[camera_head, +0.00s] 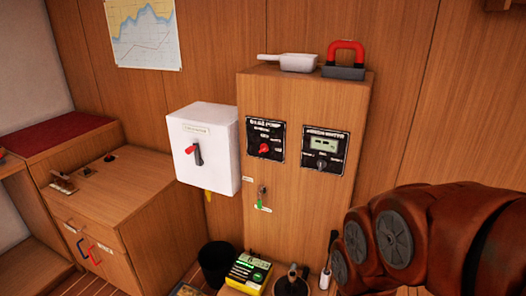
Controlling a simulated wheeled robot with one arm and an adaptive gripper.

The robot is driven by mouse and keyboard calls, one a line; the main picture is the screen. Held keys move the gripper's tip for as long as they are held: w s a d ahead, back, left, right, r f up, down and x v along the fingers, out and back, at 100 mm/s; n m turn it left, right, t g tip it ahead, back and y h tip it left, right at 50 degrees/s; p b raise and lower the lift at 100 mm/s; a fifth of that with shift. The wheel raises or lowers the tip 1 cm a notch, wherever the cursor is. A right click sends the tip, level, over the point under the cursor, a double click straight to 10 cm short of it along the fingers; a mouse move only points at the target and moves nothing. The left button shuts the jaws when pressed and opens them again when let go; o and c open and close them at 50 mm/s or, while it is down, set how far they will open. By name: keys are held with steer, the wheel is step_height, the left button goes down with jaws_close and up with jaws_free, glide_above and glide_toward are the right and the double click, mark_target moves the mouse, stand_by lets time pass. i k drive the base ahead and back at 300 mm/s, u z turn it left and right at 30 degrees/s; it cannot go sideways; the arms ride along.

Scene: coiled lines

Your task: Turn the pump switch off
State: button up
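A black panel (265,138) on the front of the wooden cabinet has a title that seems to read "BILGE PUMP". It carries a red knob (264,148) with small position labels around it, too small to read, so I cannot tell its setting. My arm reaches in at the lower right, well apart from the panel. My gripper is not in view.
A second black panel (324,151) with a display and knob sits to the right. A white box (203,147) with a red and black lever juts out at left. A key with a green tag (261,196) hangs below. A bucket (217,262) and yellow box (248,272) stand low in front.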

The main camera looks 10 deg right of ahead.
mark_target(264, 147)
steer(key=i, duration=0.4)
steer(key=u, duration=1.35)
